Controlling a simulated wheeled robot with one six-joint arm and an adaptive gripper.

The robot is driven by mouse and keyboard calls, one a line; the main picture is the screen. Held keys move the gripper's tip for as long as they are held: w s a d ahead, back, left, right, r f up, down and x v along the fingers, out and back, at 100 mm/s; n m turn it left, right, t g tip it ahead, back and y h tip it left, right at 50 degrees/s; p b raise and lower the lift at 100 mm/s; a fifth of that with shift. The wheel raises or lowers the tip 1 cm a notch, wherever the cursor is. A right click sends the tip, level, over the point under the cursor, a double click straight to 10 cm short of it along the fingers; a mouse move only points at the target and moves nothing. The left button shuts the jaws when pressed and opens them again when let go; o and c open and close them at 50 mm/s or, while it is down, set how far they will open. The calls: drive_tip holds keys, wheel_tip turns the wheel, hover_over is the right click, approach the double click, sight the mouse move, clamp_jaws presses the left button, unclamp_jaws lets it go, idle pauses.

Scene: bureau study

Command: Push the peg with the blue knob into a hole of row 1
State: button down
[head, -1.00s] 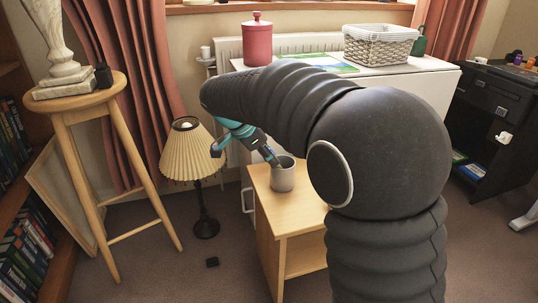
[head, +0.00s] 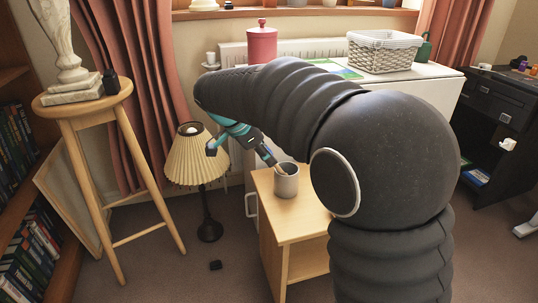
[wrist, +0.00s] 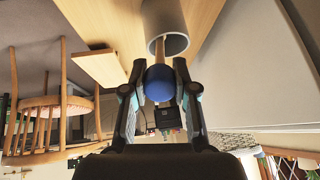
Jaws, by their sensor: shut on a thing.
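The peg has a round blue knob (wrist: 159,84) and a pale wooden shaft (wrist: 160,47), seen in the wrist view. My gripper (wrist: 159,70) is shut on the peg at the knob, one finger on each side. The shaft runs from the knob into the mouth of a grey cup (wrist: 167,22). In the head view my gripper (head: 272,160) is tilted down at the rim of the same cup (head: 286,184). The shaft's far end is hidden in the cup. No board with rows of holes can be made out.
The cup stands on a small wooden cabinet (head: 290,222). Behind it is a white table (head: 425,82) with a red canister (head: 262,45) and a wicker basket (head: 384,52). A pleated lamp (head: 197,158) and wooden stool (head: 82,100) stand to the left.

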drive_tip(key=p+v, duration=0.3)
drive_tip(key=v, duration=0.4)
idle(0.8)
idle(0.3)
drive_tip(key=shift+b+x, duration=1.3)
drive_tip(key=shift+x, duration=1.55)
drive_tip(key=shift+s+f, duration=0.1)
